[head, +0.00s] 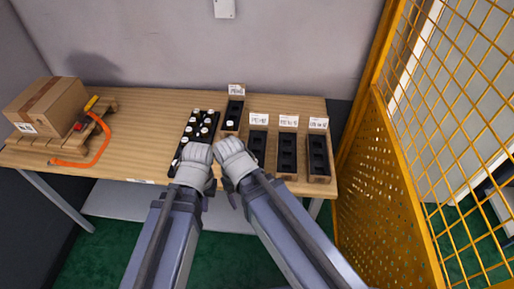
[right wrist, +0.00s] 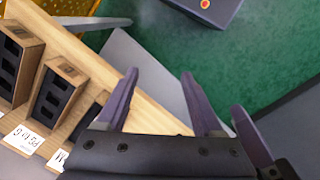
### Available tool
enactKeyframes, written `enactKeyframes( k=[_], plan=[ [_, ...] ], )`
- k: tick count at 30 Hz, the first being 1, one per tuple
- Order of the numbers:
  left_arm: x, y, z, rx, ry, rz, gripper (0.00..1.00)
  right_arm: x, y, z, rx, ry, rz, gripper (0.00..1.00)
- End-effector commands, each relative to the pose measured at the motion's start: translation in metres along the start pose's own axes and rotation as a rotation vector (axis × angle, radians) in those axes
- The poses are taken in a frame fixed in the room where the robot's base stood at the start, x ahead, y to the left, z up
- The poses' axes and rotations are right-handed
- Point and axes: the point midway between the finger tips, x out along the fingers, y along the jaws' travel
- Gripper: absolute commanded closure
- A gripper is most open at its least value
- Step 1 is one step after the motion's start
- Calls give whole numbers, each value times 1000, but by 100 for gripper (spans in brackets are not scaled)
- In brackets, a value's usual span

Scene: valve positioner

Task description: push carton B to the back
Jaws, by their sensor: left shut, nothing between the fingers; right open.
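One brown cardboard carton (head: 50,106) sits at the far left of the table in the head view, on a small wooden pallet (head: 42,143). Its white label is too small to read, so I cannot tell whether it is carton B. My left gripper (head: 197,152) is shut and empty over the front of the black tray, well to the right of the carton. My right gripper (head: 232,148) is beside it, with its fingertips hidden in the head view. In the right wrist view its fingers (right wrist: 158,76) are open with nothing between them.
A black tray (head: 184,152) holds several white-topped pieces. Several labelled wooden bins with black inserts (head: 286,155) stand to the right on the table (head: 150,110). An orange strap (head: 101,143) lies beside the pallet. A yellow mesh fence (head: 385,190) bounds the right side.

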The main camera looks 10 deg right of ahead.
Motion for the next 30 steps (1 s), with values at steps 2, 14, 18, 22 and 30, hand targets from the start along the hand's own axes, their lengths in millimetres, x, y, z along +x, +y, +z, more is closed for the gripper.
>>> enactKeyframes(
  k=[2,14,18,22,30],
  plan=[
    [0,0,0,0,0,0,100,0,0,0,0,0,0,32],
    [-10,-1,1,0,0,0,100,-7,63,-71,503,22,-85,71],
    [-12,-1,1,0,0,0,100,-8,79,-82,634,25,-109,87],
    [-11,-1,1,0,0,0,100,-6,80,-81,650,26,-112,100],
    [3,0,0,0,0,0,100,7,78,-82,646,26,-111,100]
  ],
)
